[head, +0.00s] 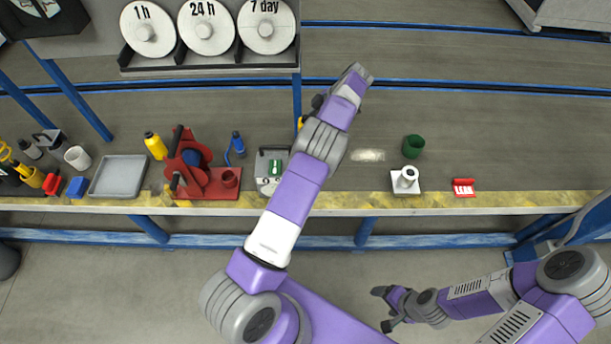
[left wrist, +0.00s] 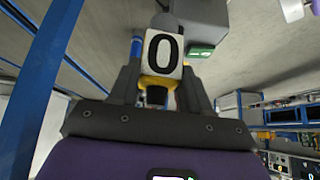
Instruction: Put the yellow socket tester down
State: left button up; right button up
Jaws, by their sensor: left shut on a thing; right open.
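The yellow socket tester (left wrist: 171,100) is between the fingers of my left gripper (left wrist: 158,84) in the left wrist view, with a white face showing a black 0. My left gripper is shut on it. In the head view my left arm reaches over the bench and its wrist hides most of that gripper; a small yellow patch (head: 299,122) shows at its left side. I cannot tell whether the tester touches anything beneath. My right gripper (head: 385,309) is open and empty, low in front of the bench.
A grey box with a green display (head: 270,170) stands left of my left forearm. A red stand (head: 200,175), grey tray (head: 118,176), green cup (head: 413,146), white block (head: 405,181) and red LEAK tag (head: 463,188) are on the bench (head: 530,150). Its right part is clear.

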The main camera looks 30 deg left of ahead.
pick_arm(q)
jog(key=shift+s+f+n, duration=0.1)
jog(key=shift+f+n, duration=0.2)
jog(key=shift+f, duration=0.1)
notch_tip(320, 180, down, 18)
jog(key=b, duration=0.5)
jog(key=shift+r, duration=0.15)
pick_arm(e)
notch_tip(320, 180, down, 5)
jog(key=shift+f, duration=0.2)
pick_arm(q)
jog(key=o, duration=1.2)
